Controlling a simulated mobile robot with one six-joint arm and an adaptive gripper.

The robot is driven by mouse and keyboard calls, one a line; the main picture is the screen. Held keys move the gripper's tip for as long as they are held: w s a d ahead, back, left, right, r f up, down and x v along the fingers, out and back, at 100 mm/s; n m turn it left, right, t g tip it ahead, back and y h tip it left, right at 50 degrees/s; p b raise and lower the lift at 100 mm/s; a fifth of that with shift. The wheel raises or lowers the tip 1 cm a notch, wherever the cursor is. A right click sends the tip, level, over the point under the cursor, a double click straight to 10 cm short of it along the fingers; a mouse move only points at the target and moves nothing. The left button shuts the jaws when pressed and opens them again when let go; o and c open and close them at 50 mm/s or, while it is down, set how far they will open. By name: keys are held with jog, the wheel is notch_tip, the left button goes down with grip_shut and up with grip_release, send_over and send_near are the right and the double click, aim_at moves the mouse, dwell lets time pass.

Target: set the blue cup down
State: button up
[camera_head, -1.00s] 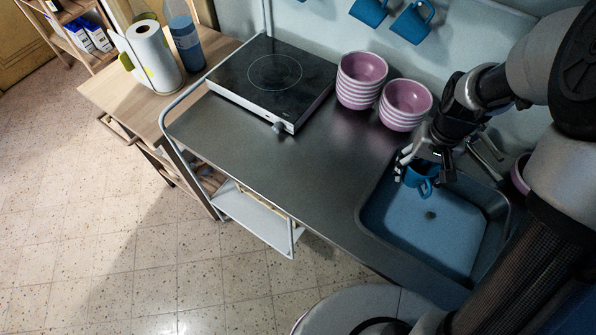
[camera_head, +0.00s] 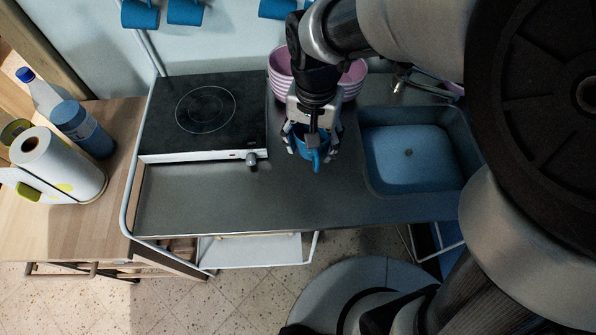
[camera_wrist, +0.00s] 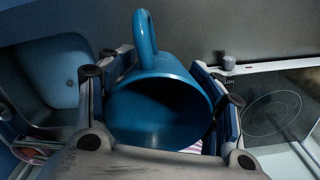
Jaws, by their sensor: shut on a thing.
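The blue cup (camera_head: 309,152) is in my gripper (camera_head: 311,147), over the dark metal counter (camera_head: 230,200) between the hob and the sink. In the wrist view the cup (camera_wrist: 160,105) sits between both fingers of my gripper (camera_wrist: 160,92), with its open mouth facing the camera and its handle at the top of the picture. The fingers press on either side of the cup. I cannot tell whether the cup's base touches the counter.
A black hob (camera_head: 205,110) is left of the cup. The blue sink (camera_head: 410,150) is to the right. Pink striped bowls (camera_head: 280,70) stand behind my gripper, partly hidden by it. Blue cups (camera_head: 185,12) hang on the wall. The counter's front left is clear.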

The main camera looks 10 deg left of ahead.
aim_at(300, 146)
jog(key=shift+s+a+r, duration=0.4)
jog(key=shift+s+a, duration=0.15)
jog(key=shift+s, duration=0.05)
jog(key=shift+s+a+r, duration=0.35)
jog(key=shift+s+a, duration=0.15)
jog(key=shift+s, duration=0.05)
notch_tip(300, 146, down, 15)
jog(key=b, duration=0.4)
jog(key=shift+s+a+b, duration=0.1)
jog(key=shift+b, duration=0.3)
jog(key=shift+f+b, duration=0.75)
jog(key=shift+f, duration=1.6)
jog(key=shift+f, duration=0.15)
jog(key=o, duration=1.3)
jog(key=shift+c, duration=0.2)
